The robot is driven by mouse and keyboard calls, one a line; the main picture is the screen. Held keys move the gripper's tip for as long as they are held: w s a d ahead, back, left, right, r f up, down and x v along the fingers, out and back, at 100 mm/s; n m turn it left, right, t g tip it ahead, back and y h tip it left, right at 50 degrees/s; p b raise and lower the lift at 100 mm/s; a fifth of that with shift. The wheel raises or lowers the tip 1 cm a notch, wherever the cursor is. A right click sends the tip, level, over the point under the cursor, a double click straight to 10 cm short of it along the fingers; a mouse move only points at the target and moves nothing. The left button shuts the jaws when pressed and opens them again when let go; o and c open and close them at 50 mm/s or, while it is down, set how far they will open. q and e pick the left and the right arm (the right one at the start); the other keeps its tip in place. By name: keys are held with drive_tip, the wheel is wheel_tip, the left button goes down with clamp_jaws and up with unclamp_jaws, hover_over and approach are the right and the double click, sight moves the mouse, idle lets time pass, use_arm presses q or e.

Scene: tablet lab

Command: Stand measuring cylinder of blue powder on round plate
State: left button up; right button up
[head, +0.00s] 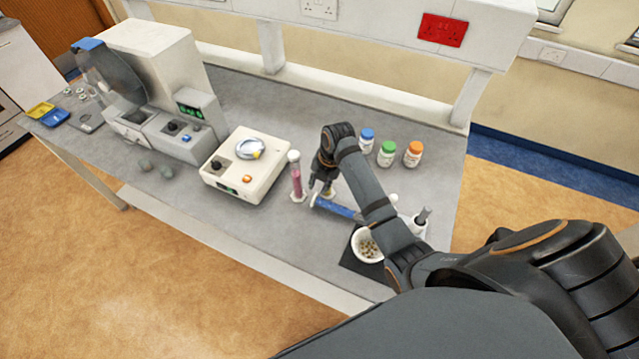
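A measuring cylinder of blue powder (336,208) lies on its side, or nearly so, on the grey bench, its right end close to my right arm. My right gripper (323,190) points down at its left part; the fingers are small and partly hidden, so I cannot tell whether they grip it. A round plate (250,149), pale with some blue on it, sits on top of a white boxy device (245,168) to the left. My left gripper is not in view.
A cylinder of pink powder (296,178) stands upright between the device and my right gripper. Bottles with blue (367,136), green (387,150) and orange (413,150) caps stand behind my arm. A white bowl (358,250) is at the front right. A large machine (160,85) stands left.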

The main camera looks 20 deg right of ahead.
drive_tip(key=shift+s+r, duration=0.15)
drive_tip(key=shift+r, duration=0.2)
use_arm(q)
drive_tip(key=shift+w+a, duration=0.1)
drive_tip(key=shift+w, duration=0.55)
use_arm(e)
wheel_tip(320, 180, up, 12)
drive_tip(key=s+d, duration=0.1)
drive_tip(key=s, duration=0.1)
drive_tip(key=shift+d, duration=0.4)
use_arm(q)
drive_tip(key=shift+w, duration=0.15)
use_arm(e)
drive_tip(key=shift+w, duration=0.15)
